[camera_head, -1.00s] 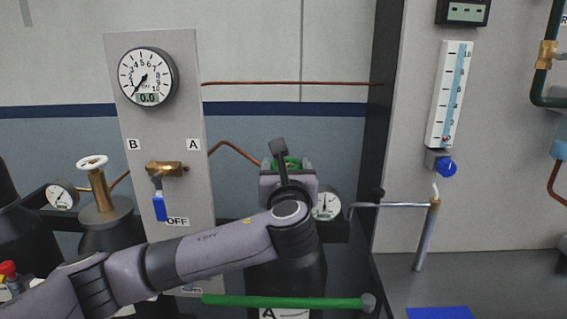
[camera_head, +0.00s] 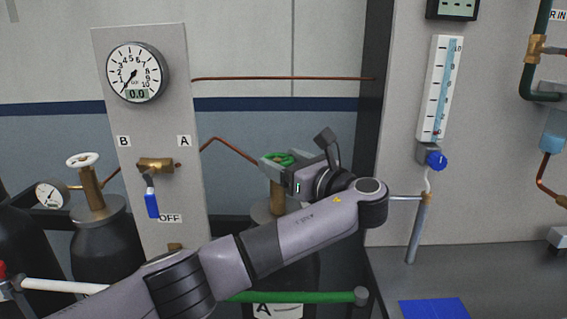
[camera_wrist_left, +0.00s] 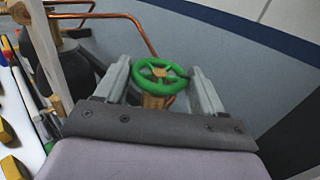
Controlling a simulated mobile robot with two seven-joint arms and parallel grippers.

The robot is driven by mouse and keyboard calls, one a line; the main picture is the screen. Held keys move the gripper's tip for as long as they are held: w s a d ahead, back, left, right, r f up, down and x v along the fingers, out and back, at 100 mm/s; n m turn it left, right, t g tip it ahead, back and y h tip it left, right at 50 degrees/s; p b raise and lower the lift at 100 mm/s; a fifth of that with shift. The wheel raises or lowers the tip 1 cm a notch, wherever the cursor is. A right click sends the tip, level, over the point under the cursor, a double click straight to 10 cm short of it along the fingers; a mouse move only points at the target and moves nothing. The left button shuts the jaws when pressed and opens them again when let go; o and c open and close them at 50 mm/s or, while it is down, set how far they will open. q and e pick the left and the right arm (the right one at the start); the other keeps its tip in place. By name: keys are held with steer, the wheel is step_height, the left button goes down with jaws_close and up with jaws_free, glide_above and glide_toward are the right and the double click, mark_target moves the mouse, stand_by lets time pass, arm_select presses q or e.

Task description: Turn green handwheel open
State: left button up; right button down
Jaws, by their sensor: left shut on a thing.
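The green handwheel (camera_head: 279,160) sits on top of a brass valve on the cylinder labelled A, right of the grey gauge panel. It also shows in the left wrist view (camera_wrist_left: 159,76), where its spokes and rim are clear. In the left wrist view the fingers (camera_wrist_left: 160,82) flank the wheel. Part of the brass valve body is hidden behind my gripper in the head view. My right gripper is not seen.
The grey panel (camera_head: 195,100) carries a dial gauge (camera_head: 137,73) and a blue-handled valve (camera_head: 152,204) at OFF. A second cylinder with a white handwheel (camera_head: 85,160) stands left. A green bar (camera_head: 300,297) crosses in front. A flowmeter (camera_head: 440,90) hangs at right.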

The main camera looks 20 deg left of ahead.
mark_target(289, 164)
arm_select(q)
steer(key=shift+n+g+y, duration=0.3)
steer(key=shift+g, duration=0.1)
steer(key=o, duration=1)
steer(key=shift+w, duration=0.1)
steer(key=shift+o, duration=0.2)
steer(key=shift+b+v, duration=0.75)
steer(key=shift+v, duration=2.85)
